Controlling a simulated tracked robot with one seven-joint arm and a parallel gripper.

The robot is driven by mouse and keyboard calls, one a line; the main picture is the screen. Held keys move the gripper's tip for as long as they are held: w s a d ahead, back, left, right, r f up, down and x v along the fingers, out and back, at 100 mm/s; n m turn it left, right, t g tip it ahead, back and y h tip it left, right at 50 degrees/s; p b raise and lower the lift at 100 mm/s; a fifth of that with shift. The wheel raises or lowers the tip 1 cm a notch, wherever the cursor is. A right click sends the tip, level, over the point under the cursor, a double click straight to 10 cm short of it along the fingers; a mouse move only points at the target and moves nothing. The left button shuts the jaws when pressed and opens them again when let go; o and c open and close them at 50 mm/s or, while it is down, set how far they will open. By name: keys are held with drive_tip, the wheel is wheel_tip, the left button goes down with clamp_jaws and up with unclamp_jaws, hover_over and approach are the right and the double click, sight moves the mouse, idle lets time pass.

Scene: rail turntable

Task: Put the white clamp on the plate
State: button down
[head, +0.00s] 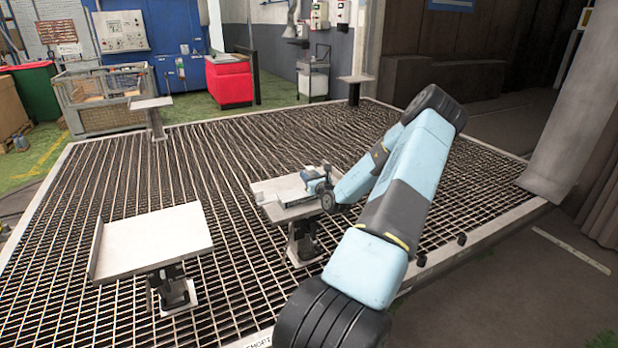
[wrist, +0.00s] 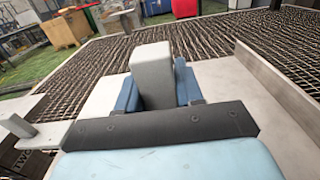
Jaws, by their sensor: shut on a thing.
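My gripper (wrist: 157,88), with blue fingers, is shut on a pale grey-white block, which looks like the white clamp (wrist: 153,68). One finger is on each side of it. In the head view my gripper (head: 317,180) is low over the middle plate (head: 268,188), a pale plate on a short post. In the wrist view the plate (wrist: 220,85) spreads under and around the clamp, with a raised edge at right. The clamp's lower end is hidden behind my gripper, so I cannot tell whether it touches the plate.
A similar plate (head: 160,238) stands at front left; smaller ones stand at back left (head: 150,103) and back right (head: 355,79). All stand on a metal grating (head: 225,160). A mesh crate (head: 100,98) and red box (head: 230,82) are beyond it.

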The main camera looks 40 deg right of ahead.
drive_tip(key=shift+f, duration=0.1)
drive_tip(key=c, duration=0.7)
unclamp_jaws()
drive_tip(key=shift+s, duration=0.1)
